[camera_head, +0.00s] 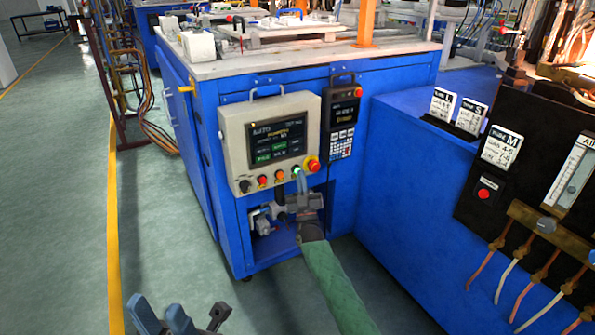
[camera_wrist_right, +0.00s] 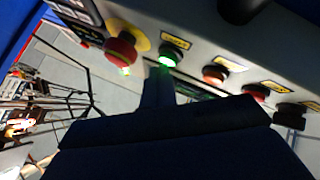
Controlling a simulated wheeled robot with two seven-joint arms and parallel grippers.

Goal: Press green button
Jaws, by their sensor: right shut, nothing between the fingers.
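In the right wrist view the green button (camera_wrist_right: 168,58) is lit. My right gripper (camera_head: 301,183) is shut and empty, just below the button. In the right wrist view its dark fingertips (camera_wrist_right: 158,75) reach up close under the button; I cannot tell whether they touch it. My left gripper (camera_head: 162,315) is at the bottom left of the head view, partly cut off, its blue fingers apart with nothing seen between them.
A red emergency stop (camera_head: 313,164) with a yellow ring is right of the green button. Red and orange buttons (camera_head: 263,181) and a black knob (camera_head: 244,186) are to its left. A black keypad unit (camera_head: 341,120) hangs beside the box. The floor at left is clear.

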